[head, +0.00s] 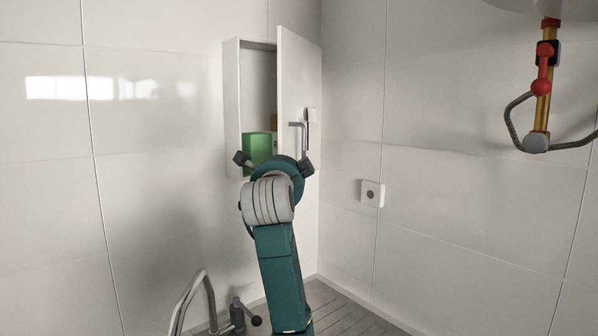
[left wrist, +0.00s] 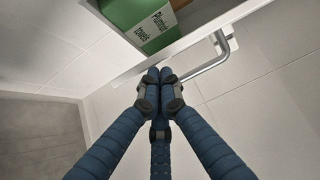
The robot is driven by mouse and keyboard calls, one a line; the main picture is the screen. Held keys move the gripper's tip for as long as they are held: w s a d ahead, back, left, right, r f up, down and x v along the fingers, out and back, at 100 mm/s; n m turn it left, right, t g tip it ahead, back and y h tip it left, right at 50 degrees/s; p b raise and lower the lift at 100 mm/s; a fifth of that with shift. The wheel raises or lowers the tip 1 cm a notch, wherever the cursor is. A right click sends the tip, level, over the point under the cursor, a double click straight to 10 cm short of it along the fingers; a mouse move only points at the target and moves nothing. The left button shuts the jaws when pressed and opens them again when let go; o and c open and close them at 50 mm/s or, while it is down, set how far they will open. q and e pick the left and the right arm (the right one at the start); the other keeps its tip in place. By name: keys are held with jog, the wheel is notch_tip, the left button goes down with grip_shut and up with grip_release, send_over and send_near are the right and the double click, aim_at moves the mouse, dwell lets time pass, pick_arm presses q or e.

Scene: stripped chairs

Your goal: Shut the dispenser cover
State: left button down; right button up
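The white dispenser (head: 232,110) is fixed to the tiled wall in the head view. Its cover (head: 299,75) stands open on the right side, with a grey handle (head: 303,128) on it. The handle also shows in the left wrist view (left wrist: 208,64). A green box (head: 257,147) labelled "towels" sits inside the dispenser; it shows at the top of the left wrist view (left wrist: 135,15). My left gripper (left wrist: 158,76) has its fingertips together with nothing seen between them, just by a white edge and left of the handle. My right gripper is out of view.
A small white wall fixture (head: 372,193) is on the right wall. A brass pipe with a red valve (head: 543,80) and a hose hang at the upper right. A curved metal faucet (head: 190,298) stands low at the left. The wall between is clear.

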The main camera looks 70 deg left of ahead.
pick_arm(q)
jog(key=s+a+b, duration=0.3)
jog(key=s+a, duration=0.2)
jog(key=a, duration=0.2)
jog(key=shift+s+a+f, duration=0.15)
jog(key=shift+a+f, duration=0.25)
